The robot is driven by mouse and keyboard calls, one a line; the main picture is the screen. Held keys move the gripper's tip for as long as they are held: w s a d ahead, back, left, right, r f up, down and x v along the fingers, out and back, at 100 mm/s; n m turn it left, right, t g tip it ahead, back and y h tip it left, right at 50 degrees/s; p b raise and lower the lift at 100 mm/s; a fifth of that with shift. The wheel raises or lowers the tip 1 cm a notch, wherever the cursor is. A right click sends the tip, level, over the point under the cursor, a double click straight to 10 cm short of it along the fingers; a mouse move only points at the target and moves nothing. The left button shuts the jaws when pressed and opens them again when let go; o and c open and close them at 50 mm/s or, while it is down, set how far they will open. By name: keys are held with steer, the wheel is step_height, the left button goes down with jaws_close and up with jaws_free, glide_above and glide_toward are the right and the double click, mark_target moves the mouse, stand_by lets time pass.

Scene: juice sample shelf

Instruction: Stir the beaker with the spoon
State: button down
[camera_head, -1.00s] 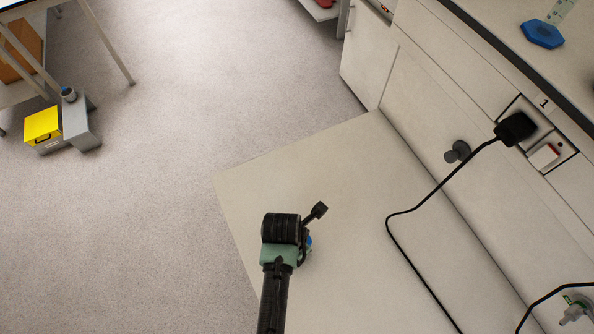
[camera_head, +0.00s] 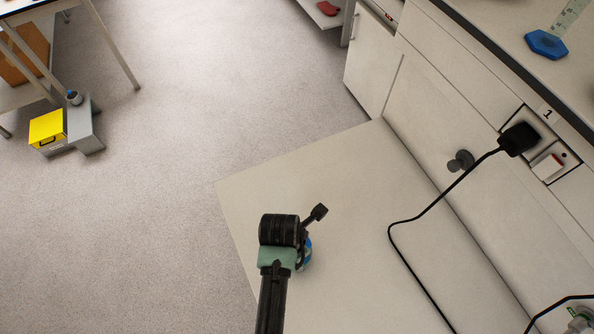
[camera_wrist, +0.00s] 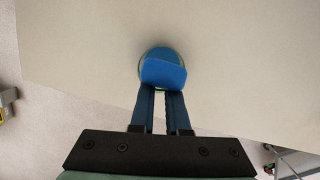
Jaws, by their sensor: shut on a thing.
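My gripper (camera_wrist: 163,95) is shut on a blue thing (camera_wrist: 163,73), whose flat, rounded end shows beyond the fingertips in the wrist view. It may be the spoon, but its shape is too foreshortened to be sure. A round blue thing with a thin green rim (camera_wrist: 154,53) shows right behind it; I cannot tell whether this is the beaker or whether the two touch. In the head view my wrist hides the fingers, and only a bit of blue (camera_head: 308,257) shows at its right side.
A pale board or worktop (camera_head: 345,190) lies below my gripper. A cabinet front with a black plug (camera_head: 517,138) and hanging cable stands at the right. A blue hexagonal base (camera_head: 546,44) is on the counter. A yellow box (camera_head: 47,128) is at the far left.

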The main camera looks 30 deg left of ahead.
step_height(320, 180, up, 11)
steer(key=shift+f, duration=0.15)
stand_by(0.6)
steer(key=shift+s, duration=0.1)
